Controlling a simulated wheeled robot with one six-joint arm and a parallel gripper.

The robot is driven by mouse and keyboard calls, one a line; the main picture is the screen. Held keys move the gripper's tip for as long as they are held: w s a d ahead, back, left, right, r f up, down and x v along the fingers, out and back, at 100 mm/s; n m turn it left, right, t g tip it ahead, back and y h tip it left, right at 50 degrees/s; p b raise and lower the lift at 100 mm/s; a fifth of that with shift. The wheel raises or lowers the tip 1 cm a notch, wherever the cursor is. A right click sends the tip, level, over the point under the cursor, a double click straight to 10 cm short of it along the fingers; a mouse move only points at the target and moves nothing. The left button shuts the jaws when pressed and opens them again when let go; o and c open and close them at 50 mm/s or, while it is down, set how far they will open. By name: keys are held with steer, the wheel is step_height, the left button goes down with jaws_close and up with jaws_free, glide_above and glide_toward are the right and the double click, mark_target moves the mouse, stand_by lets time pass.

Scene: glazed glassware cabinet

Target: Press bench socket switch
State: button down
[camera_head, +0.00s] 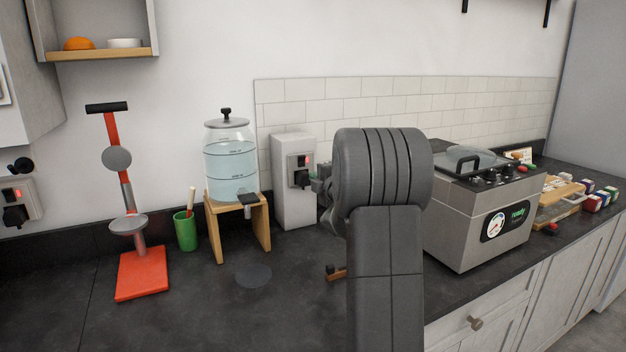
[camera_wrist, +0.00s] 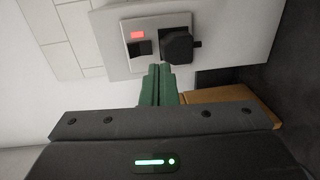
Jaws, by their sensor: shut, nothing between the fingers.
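In the head view my gripper (camera_head: 318,185) is beside the socket's right side, partly hidden by my arm.
A water dispenser (camera_head: 230,165) on a wooden stand is left of the socket box, with a green cup (camera_head: 186,232) and a red stand (camera_head: 142,272) further left. A grey machine (camera_head: 465,215) is to the right. Another socket (camera_head: 18,203) is at far left.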

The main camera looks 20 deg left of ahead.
steer(key=s+d+f+b, duration=0.1)
steer(key=s+d, duration=0.4)
steer(key=shift+d+f, duration=0.15)
steer(key=shift+f, duration=0.15)
